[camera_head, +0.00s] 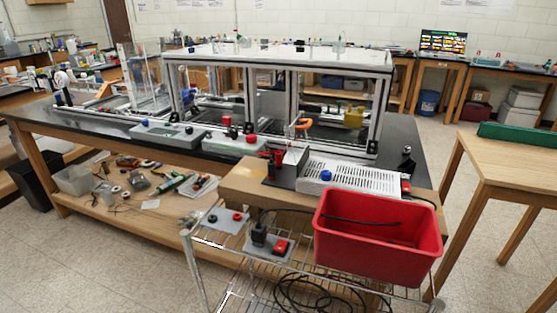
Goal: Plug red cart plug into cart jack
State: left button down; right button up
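A wire cart (224,240) stands in front of the bench. On its top, at the left, lies a grey plate (224,226) with a small black round part (212,218) and a small red round part (238,217). To its right is a second grey plate (262,256) with a black upright part (259,233) and a red block (281,247). These parts look like the plug and jack, but they are too small to tell which is which. Neither of my grippers is in view.
A red bin (345,262) fills the cart's right side. Black cable (300,291) lies coiled below the cart top, and another runs over the bin. Behind is a bench with an extrusion frame (275,105) and a white slotted box (350,177). A wooden table (510,165) stands right.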

aim_at(278, 155)
jog(key=z, duration=1.55)
jog(key=k+j, duration=0.1)
jog(key=j, duration=0.8)
jog(key=k+j, duration=0.15)
jog(key=j, duration=0.35)
jog(key=k+j+u, duration=0.15)
jog(key=k, duration=0.25)
jog(key=k+j+u, duration=0.15)
jog(key=k+j, duration=0.2)
jog(key=i+l+z, duration=0.2)
jog(key=i+l, duration=0.2)
jog(key=i+z, duration=0.1)
jog(key=i, duration=0.25)
